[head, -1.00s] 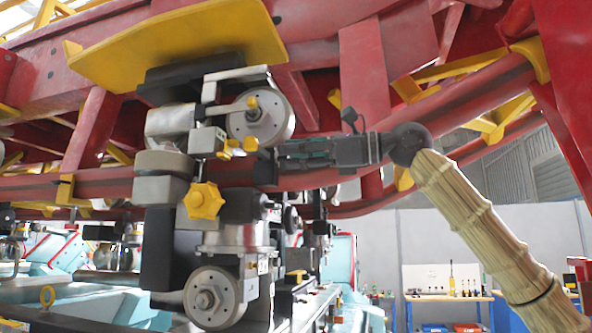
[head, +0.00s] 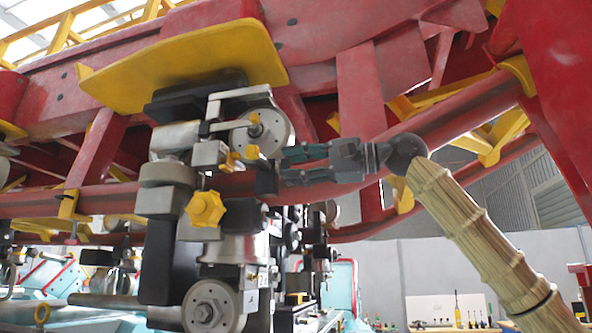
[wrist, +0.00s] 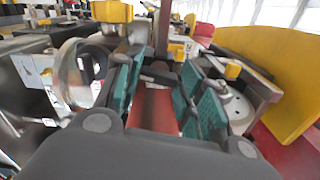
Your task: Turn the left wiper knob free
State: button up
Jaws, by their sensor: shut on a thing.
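My gripper (head: 282,167) is level with the bogie, its two teal-padded fingers reaching in from the right. It is shut on a dark part (wrist: 160,72) between the fingertips in the wrist view; the fingers hide much of it. I cannot tell whether this is the left wiper knob. Small yellow knobs (head: 252,152) sit just left of the fingertips. A larger yellow star knob (head: 205,208) is lower left, apart from the gripper. A yellow cap (wrist: 233,70) shows right of the fingers in the wrist view.
A grey wheel (head: 262,132) is just above the fingertips, another wheel (head: 213,306) below. A red rail tube (head: 450,128) runs behind my gripper. A yellow plate (head: 185,65) overhangs the bogie. A workbench (head: 450,327) stands far back; open space lies below the gripper at right.

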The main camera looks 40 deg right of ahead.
jog(key=shift+f+n, duration=0.1)
jog(key=shift+n, duration=1)
jog(key=o, duration=1)
jog(key=v, duration=1.2)
jog(key=shift+w, duration=0.1)
